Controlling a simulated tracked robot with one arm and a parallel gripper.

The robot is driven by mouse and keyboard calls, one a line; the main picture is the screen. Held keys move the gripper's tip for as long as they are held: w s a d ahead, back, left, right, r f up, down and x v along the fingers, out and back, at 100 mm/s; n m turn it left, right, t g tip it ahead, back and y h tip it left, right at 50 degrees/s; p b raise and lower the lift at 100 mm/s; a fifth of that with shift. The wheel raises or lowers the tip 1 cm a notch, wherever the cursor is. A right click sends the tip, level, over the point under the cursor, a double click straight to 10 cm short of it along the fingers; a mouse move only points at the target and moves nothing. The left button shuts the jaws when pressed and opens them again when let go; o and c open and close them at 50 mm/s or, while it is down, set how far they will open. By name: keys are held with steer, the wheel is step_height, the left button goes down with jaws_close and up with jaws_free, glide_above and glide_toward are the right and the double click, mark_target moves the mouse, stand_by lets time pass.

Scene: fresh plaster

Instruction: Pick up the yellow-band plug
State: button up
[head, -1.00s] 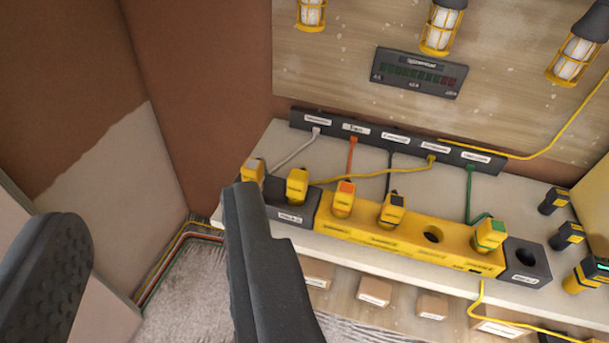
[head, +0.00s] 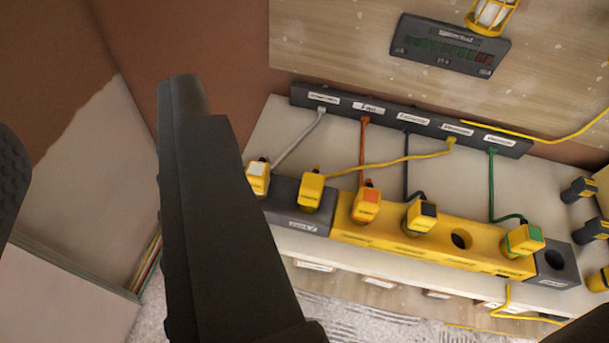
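The yellow-band plug (head: 312,190) is the all-yellow one, second from the left in the row. It stands in the dark socket block (head: 296,220) at the left end of the strip, with a yellow cord (head: 392,162) running from it to the dark labelled bar. My gripper (head: 95,110) is at the left, its two dark fingers wide apart with nothing between them. The right finger is left of the yellow-band plug and apart from it in the picture. The left finger is mostly cut off by the frame edge.
A white-band plug (head: 257,177) stands close left, an orange-band plug (head: 366,205) close right. Black-band (head: 421,216) and green-band (head: 523,240) plugs stand in the yellow strip (head: 400,244). The labelled bar (head: 412,121) runs behind. Spare dark-and-yellow pieces (head: 592,228) stand at the right.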

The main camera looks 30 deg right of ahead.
steer(key=shift+w, duration=0.2)
steer(key=o, duration=0.6)
steer(key=shift+w+a+f, duration=0.1)
steer(key=shift+w+f, duration=0.05)
steer(key=shift+o, duration=0.2)
steer(key=w+a+f+m+g, duration=0.1)
steer(key=w+a+f, duration=0.1)
steer(key=w+f, duration=0.5)
step_height(320, 180, down, 3)
steer(key=shift+w+r, duration=0.1)
steer(key=shift+w, duration=0.1)
steer(key=m+g+h+p, duration=0.2)
steer(key=m+g+h, duration=0.1)
steer(key=m+h, duration=0.35)
glide_toward(312, 196)
steer(key=shift+n+h, duration=0.35)
steer(key=shift+h, duration=0.1)
steer(key=b+x, duration=0.1)
steer(key=x, duration=0.6)
steer(key=shift+w+a+f, duration=0.1)
steer(key=shift+w+f, duration=0.1)
steer(key=shift+w, duration=0.1)
steer(key=shift+r+b+x, duration=0.15)
steer(key=shift+b+x, duration=0.15)
steer(key=shift+x, duration=1.3)
steer(key=shift+r+b+x, duration=0.1)
steer(key=shift+b+x, duration=0.15)
steer(key=shift+x, duration=1.4)
